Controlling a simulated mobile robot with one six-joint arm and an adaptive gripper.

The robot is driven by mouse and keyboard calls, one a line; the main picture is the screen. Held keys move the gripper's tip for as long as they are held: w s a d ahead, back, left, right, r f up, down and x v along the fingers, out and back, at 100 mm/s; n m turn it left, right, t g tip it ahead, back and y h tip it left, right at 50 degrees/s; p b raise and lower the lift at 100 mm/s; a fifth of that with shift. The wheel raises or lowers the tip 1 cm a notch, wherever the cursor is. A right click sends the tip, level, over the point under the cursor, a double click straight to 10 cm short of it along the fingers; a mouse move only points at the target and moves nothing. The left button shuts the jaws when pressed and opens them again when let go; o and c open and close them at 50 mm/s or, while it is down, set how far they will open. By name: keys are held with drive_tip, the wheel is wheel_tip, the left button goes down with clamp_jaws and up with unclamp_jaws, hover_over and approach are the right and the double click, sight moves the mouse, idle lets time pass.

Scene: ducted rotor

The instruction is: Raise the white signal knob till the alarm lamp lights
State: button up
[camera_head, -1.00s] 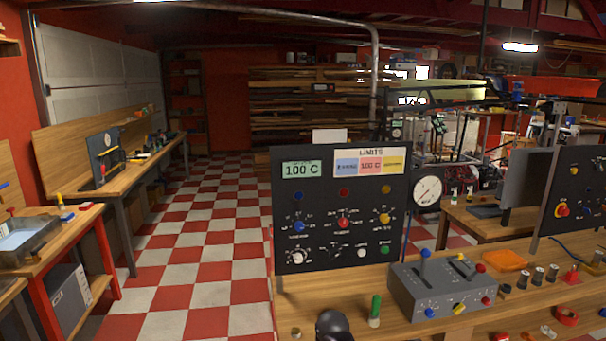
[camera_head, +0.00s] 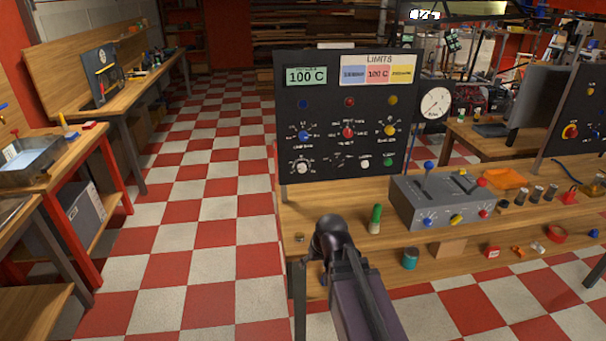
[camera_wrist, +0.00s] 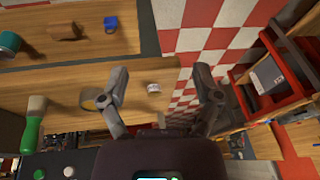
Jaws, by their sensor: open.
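A black control panel (camera_head: 330,135) stands upright on the wooden bench in the head view. A white knob (camera_head: 302,167) sits at its lower left, with a dial scale around it. A smaller white button (camera_head: 365,163) is beside a green button (camera_head: 388,162). Blue (camera_head: 304,103), red (camera_head: 349,101) and yellow (camera_head: 393,100) lamps form a row above; all look dim. In the wrist view my gripper (camera_wrist: 160,76) is open and empty, pointing down over the bench, apart from the panel. The white knob is not clearly visible there.
A grey control box (camera_head: 440,205) with a blue-topped lever stands right of the panel. A green-handled item (camera_head: 375,219) and a teal pot (camera_head: 410,258) are near my arm. A small white cylinder (camera_wrist: 153,88) lies below my gripper. The checkered floor on the left is clear.

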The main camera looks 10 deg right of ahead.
drive_tip(key=w+a+t+y+b, duration=0.2)
drive_tip(key=w+a+t, duration=0.15)
drive_tip(key=w, duration=0.55)
drive_tip(key=m+t+h+b, duration=0.45)
drive_tip(key=t+b, duration=0.25)
drive_tip(key=t, duration=0.5)
approach(303, 169)
drive_tip(key=shift+s+d+r+g+y, duration=0.1)
drive_tip(key=shift+s+g+y, duration=0.1)
drive_tip(key=shift+s, duration=0.8)
drive_tip(key=shift+s+d+r+g+y, duration=0.1)
drive_tip(key=shift+s+y, duration=0.05)
drive_tip(key=shift+s, duration=0.8)
drive_tip(key=shift+w+f, duration=0.1)
drive_tip(key=w, duration=1.3)
drive_tip(key=shift+w, duration=0.3)
clamp_jaws()
